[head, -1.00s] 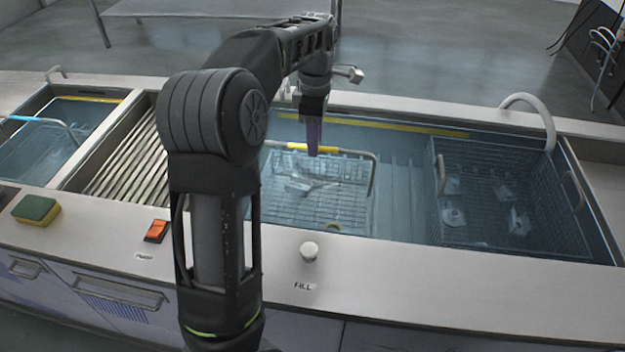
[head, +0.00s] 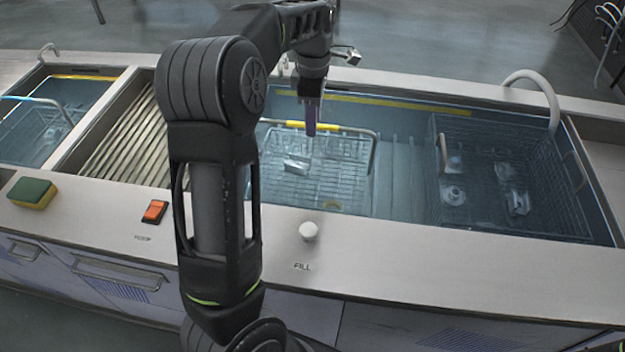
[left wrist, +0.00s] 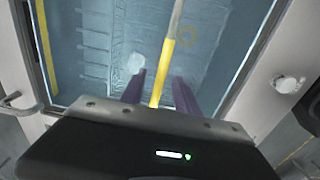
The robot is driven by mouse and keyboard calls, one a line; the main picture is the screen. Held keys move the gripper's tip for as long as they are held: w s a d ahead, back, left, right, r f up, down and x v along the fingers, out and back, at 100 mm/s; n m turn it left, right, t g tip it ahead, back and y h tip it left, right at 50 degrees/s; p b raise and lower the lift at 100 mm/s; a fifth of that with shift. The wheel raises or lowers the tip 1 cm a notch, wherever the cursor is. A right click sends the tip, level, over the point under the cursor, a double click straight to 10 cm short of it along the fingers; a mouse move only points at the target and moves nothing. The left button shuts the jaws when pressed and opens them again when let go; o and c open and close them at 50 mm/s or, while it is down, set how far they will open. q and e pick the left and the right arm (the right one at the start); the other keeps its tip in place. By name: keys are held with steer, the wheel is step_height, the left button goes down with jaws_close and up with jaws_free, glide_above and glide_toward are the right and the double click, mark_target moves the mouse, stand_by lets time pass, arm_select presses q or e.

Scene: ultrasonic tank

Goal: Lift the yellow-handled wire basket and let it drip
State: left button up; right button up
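The wire basket (head: 330,185) sits in the water of the large tank, with a few pale metal parts inside. Its yellow-sleeved handle (head: 335,128) stands up at its back side. My left gripper (head: 311,130) is over the handle, fingers pointing down. In the left wrist view, the yellow handle (left wrist: 163,72) runs between the two purple fingers (left wrist: 158,88), with a gap on each side. The left gripper is open and not gripping it. My left arm covers the left part of the basket in the head view. My right gripper is in neither view.
A second, darker wire basket (head: 500,200) with metal parts sits at the tank's right. A slatted drain rack (head: 125,145) and a smaller tank with a blue-handled basket (head: 35,130) lie left.

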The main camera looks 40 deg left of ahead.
arm_select(q)
steer(key=shift+f, duration=0.1)
step_height(320, 180, down, 5)
stand_by(0.4)
steer(key=shift+c, duration=0.6)
jaws_close()
stand_by(0.4)
